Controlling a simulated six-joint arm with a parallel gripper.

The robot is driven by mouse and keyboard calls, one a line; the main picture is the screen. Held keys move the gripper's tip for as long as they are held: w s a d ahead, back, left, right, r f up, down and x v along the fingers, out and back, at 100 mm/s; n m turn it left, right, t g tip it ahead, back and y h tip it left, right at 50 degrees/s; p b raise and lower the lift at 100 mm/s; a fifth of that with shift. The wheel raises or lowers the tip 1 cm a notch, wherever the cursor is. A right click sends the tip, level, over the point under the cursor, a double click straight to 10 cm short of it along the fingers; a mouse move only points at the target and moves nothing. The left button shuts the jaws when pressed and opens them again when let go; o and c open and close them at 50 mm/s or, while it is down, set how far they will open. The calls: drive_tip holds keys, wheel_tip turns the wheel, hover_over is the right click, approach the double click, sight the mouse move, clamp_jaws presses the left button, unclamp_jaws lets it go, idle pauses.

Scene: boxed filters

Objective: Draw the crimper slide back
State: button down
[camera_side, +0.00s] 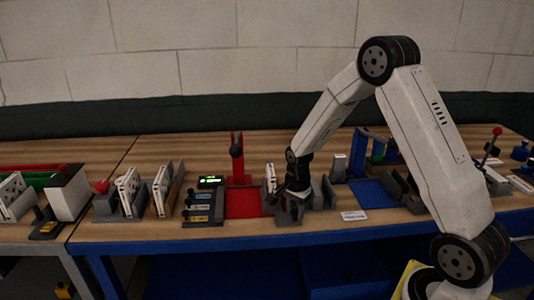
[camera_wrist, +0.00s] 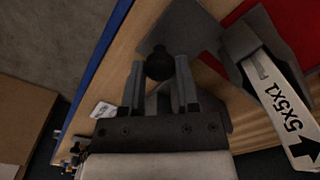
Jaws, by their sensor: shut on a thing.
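A round black knob (camera_wrist: 159,65) sits between the two fingers of my gripper (camera_wrist: 159,82) in the wrist view, and the fingers are shut on it. The knob belongs to the crimper slide, a grey block (camera_wrist: 185,28) beside the red mat. In the side view my gripper (camera_side: 294,188) is low over the grey crimper (camera_side: 290,214) at the table's front. The arm and fingers hide most of the knob there, and I cannot tell how far the slide is out.
A white filter box (camera_wrist: 288,115) marked 5x5x1 stands in a grey holder close to my gripper. The red mat (camera_side: 243,205) lies left of it, with a small panel (camera_side: 203,205) further left. A white label (camera_side: 353,216) and a blue mat (camera_side: 374,195) lie right.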

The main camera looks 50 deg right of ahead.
drive_tip(key=shift+s+d, duration=0.15)
drive_tip(key=shift+d, duration=0.05)
drive_tip(key=shift+c, duration=1.7)
unclamp_jaws()
drive_tip(key=shift+r, duration=0.1)
drive_tip(key=shift+r, duration=3.85)
drive_tip(key=shift+s+a+n, duration=0.2)
drive_tip(key=shift+a+n, duration=0.2)
drive_tip(key=shift+a, duration=0.05)
drive_tip(key=s+a+n+t, duration=0.2)
drive_tip(key=s+a+n, duration=0.9)
drive_tip(key=n, duration=0.6)
drive_tip(key=shift+s+a+r+t, duration=0.15)
drive_tip(key=shift+s+a+t, duration=0.15)
drive_tip(key=shift+a, duration=0.55)
